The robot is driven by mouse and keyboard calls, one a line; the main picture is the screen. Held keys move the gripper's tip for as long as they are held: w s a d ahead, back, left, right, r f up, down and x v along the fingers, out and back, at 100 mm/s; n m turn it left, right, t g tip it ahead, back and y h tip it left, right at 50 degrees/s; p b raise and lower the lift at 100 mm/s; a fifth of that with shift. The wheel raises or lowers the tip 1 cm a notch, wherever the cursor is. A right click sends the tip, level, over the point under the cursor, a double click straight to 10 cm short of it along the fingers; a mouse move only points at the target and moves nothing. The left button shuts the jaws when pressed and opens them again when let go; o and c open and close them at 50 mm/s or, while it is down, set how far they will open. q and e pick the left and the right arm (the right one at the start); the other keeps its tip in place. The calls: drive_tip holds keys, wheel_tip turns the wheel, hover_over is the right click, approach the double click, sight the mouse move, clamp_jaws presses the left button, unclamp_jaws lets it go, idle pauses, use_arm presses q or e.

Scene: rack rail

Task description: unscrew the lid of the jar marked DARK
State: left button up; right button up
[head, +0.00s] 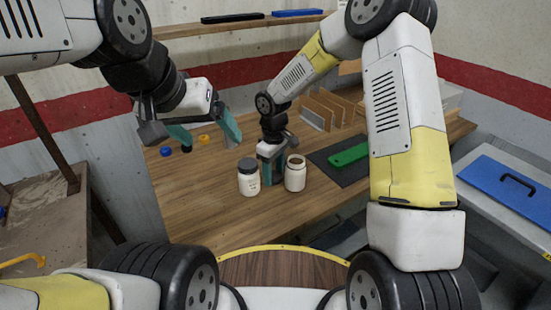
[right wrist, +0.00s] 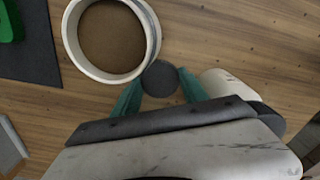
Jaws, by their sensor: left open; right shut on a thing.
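Two pale jars stand close together on the wooden table. The left jar (head: 249,183) has a dark grey lid (head: 247,164) on it; its marking is too small to read. The right jar (head: 295,177) is open at the top and brown inside; its wide rim shows in the right wrist view (right wrist: 152,38). My right gripper (head: 272,178) points down between the jars. Its teal fingers are shut on a small dark round thing (right wrist: 160,78), which I cannot identify. My left gripper (head: 210,142) is open and empty above the table, behind and left of the lidded jar.
Small blue (head: 166,152), dark (head: 186,149) and yellow (head: 204,138) pieces lie at the table's left. A green object (head: 348,155) lies on a dark mat (head: 345,175) to the right. A divided wooden rack (head: 325,110) stands behind. The table's left front is clear.

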sight(274, 176)
drive_tip(key=o, duration=1.3)
drive_tip(key=shift+f, duration=0.1)
wheel_tip(274, 176, up, 12)
drive_tip(key=s+d+r+m+t, duration=0.3)
drive_tip(key=s+d+r+m, duration=0.2)
drive_tip(key=s+d+r, duration=0.55)
drive_tip(key=s+d+r+m+t, duration=0.1)
drive_tip(key=s+d+r+m, duration=0.1)
drive_tip(key=s, duration=0.2)
drive_tip(key=s+d+r+m+t+y, duration=0.1)
drive_tip(key=s+d+r+m, duration=0.1)
drive_tip(key=s, duration=0.2)
drive_tip(key=s+d+r+m+t+y, duration=0.1)
drive_tip(key=s+d+m, duration=0.1)
drive_tip(key=s+d, duration=0.1)
drive_tip(key=shift+s+r, duration=0.4)
